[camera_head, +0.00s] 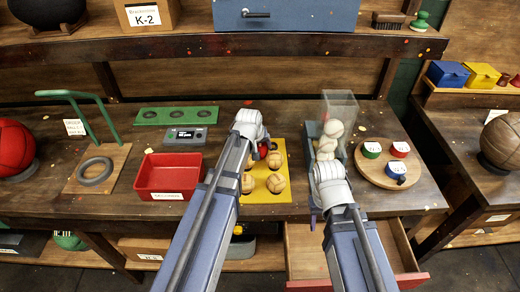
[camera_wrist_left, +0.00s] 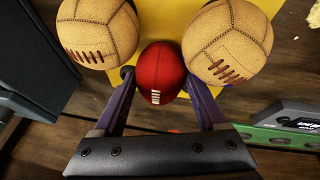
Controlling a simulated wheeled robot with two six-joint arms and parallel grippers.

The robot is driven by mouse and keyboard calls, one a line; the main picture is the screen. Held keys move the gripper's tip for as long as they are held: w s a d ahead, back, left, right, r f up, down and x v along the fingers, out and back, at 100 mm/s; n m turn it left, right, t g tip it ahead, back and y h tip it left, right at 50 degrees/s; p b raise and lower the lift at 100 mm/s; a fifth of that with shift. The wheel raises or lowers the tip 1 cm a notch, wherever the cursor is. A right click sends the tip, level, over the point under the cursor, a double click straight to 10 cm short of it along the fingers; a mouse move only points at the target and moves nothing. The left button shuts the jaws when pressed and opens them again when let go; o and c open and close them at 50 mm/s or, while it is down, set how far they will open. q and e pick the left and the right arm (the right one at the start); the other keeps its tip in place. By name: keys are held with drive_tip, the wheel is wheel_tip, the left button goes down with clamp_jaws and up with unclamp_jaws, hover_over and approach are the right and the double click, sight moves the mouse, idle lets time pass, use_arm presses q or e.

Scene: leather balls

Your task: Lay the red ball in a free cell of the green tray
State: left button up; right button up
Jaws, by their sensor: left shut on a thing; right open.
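The red ball (camera_wrist_left: 160,72), dark red with white lacing, sits between the two purple fingers of my left gripper (camera_wrist_left: 163,88), which is shut on it. In the head view the red ball (camera_head: 263,150) shows beside my left wrist, over the yellow tray (camera_head: 288,192) with tan balls. I cannot tell whether it still touches that tray. The green tray (camera_head: 150,116) lies further back and to the left; its three round cells look empty. Its edge also shows at the right of the left wrist view (camera_wrist_left: 272,136). My right gripper (camera_head: 320,160) is open by the clear bin, its fingers mostly hidden.
A grey device with a display (camera_head: 185,136) lies between the green tray and my left gripper. A red bin (camera_head: 168,178) stands in front of it. A clear-sided bin of pale balls (camera_head: 340,105) and a round board with cups (camera_head: 373,172) are at right.

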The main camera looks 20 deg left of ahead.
use_arm(q)
drive_tip(key=shift+c, duration=0.7)
wheel_tip(320, 180, up, 10)
drive_tip(key=p, duration=1)
drive_tip(key=shift+a, duration=0.1)
